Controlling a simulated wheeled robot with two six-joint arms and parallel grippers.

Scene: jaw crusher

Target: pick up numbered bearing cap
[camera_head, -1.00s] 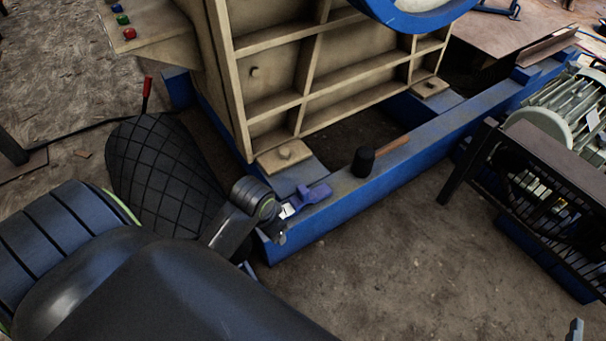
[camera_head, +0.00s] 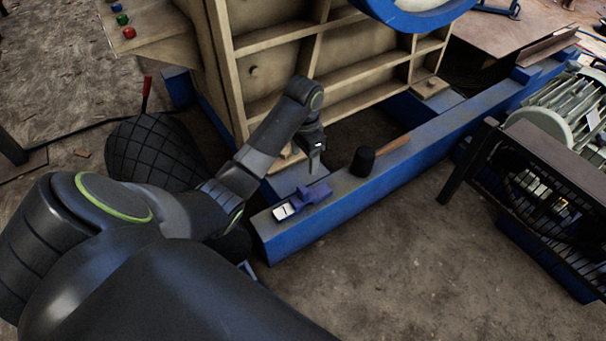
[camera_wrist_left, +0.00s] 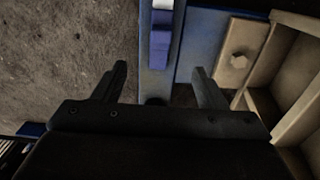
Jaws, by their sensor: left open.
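The bearing cap (camera_head: 310,195) is a small blue-purple block with a white label at its left end; I cannot read a number on it. It lies on the near end of the blue beam (camera_head: 290,235). My left gripper (camera_head: 316,170) points down just above and behind the cap, apart from it. In the left wrist view the fingers (camera_wrist_left: 159,80) are spread and empty, and the cap (camera_wrist_left: 160,35) shows beyond them near the top edge, partly cut off. My right gripper is not in view.
A black-headed mallet (camera_head: 362,161) with a wooden handle rests on the beam just right of the gripper. The ribbed tan crusher body (camera_head: 340,60) rises behind. A motor with a black guard (camera_head: 545,185) stands at right. Bare ground lies in front of the beam.

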